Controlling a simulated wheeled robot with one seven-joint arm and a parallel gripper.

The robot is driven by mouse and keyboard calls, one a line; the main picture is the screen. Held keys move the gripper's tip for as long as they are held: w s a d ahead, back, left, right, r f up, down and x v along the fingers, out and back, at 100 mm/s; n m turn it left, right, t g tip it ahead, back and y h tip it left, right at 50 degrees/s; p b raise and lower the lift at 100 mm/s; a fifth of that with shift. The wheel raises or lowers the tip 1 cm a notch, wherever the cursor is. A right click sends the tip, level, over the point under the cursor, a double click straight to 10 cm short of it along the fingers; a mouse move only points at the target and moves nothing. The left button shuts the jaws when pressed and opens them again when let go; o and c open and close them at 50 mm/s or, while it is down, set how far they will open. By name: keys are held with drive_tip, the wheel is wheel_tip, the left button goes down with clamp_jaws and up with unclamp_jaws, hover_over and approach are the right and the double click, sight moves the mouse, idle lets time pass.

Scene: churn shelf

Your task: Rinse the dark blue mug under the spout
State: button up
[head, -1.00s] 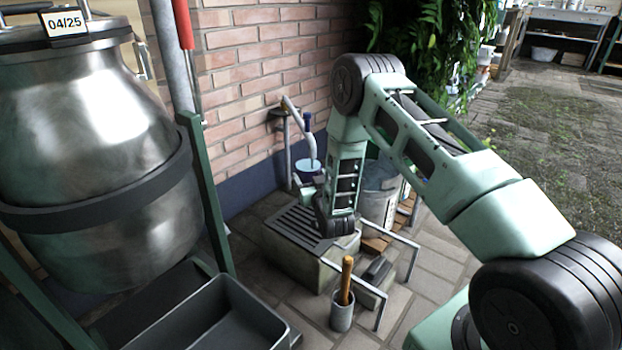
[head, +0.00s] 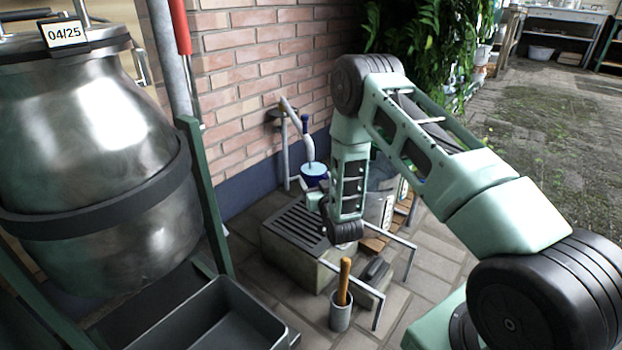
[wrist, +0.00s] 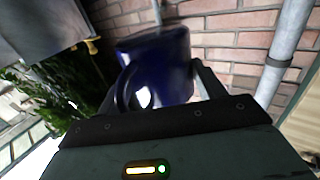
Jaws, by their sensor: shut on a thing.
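The dark blue mug (head: 314,181) is at the brick wall in the head view, with its light blue inside facing up. It fills the middle of the wrist view (wrist: 165,62), its handle toward the left. My gripper (wrist: 158,88) is shut on the mug; its fingers lie to either side. In the head view my wrist partly hides the gripper. The pale curved spout (head: 308,146) comes down from a wall pipe, and its lower end meets the mug's opening in the picture. I cannot tell water from pipe there.
A stone basin with a dark grate (head: 296,226) stands below. In front are metal rails (head: 381,305) and a grey pot (head: 341,316) holding a wooden handle. A metal bucket (head: 379,208) is behind my wrist. A large steel churn (head: 90,130) and a black tray (head: 215,320) are at left.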

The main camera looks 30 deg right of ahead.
drive_tip(key=s+d+r+p, duration=0.1)
drive_tip(key=s+d+p, duration=0.2)
drive_tip(key=s, duration=0.7)
drive_tip(key=shift+s+d+r, duration=0.2)
drive_tip(key=shift+d+r, duration=0.15)
drive_tip(key=shift+d, duration=0.05)
drive_tip(key=a+r+n+y+p, duration=0.1)
drive_tip(key=a+r+y+p, duration=0.1)
drive_tip(key=a+r+p, duration=0.4)
drive_tip(key=a+r+n+y+p, duration=0.2)
drive_tip(key=a+p, duration=0.2)
drive_tip(key=a, duration=0.4)
wheel_tip(320, 180, up, 36)
drive_tip(key=p, duration=3.6)
drive_tip(key=shift+d+r+t+p, duration=0.2)
drive_tip(key=shift+r+t+p, duration=0.05)
drive_tip(key=shift+t+p, duration=0.1)
